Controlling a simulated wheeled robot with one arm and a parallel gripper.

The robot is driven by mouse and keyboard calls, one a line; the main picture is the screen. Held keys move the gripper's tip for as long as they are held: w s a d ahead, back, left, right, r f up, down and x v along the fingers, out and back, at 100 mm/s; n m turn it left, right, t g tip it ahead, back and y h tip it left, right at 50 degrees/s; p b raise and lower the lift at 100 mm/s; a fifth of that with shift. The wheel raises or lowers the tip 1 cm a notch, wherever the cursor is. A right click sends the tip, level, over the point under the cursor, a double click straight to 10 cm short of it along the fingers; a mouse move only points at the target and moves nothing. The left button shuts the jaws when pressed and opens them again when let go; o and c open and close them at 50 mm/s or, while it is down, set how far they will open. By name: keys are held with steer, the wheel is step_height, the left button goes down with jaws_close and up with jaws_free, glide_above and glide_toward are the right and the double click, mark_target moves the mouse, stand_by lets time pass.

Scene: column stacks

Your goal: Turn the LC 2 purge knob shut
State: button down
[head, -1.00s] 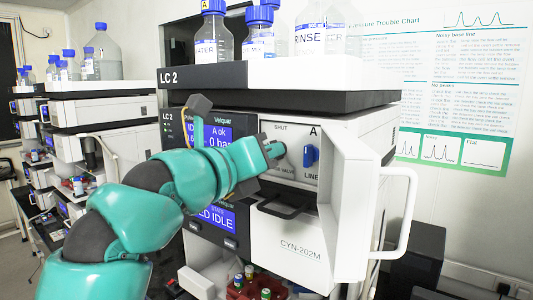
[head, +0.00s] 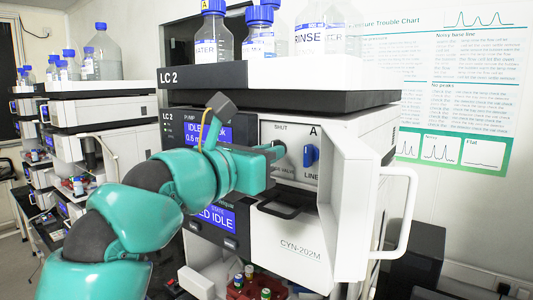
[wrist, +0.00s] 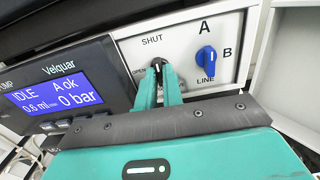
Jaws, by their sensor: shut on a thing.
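The LC 2 purge knob (wrist: 158,63) is small and dark, on the light valve panel below the word SHUT, with OPEN printed at its left. My gripper (wrist: 161,75) is shut on it, one teal finger on each side. In the head view my gripper (head: 274,152) reaches the panel from the left. The fingers hide most of the knob, and I cannot tell exactly where it points. The pump display (wrist: 50,92) reads IDLE, A ok, 0.6 ml and 0 bar.
A blue selector knob (head: 311,154) marked A, B and LINE sits just right of the purge knob. An open white door with a handle (head: 400,210) stands at the right. Bottles (head: 212,35) stand on top.

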steer(key=c, duration=1.5)
jaws_free()
steer(key=shift+c, duration=0.2)
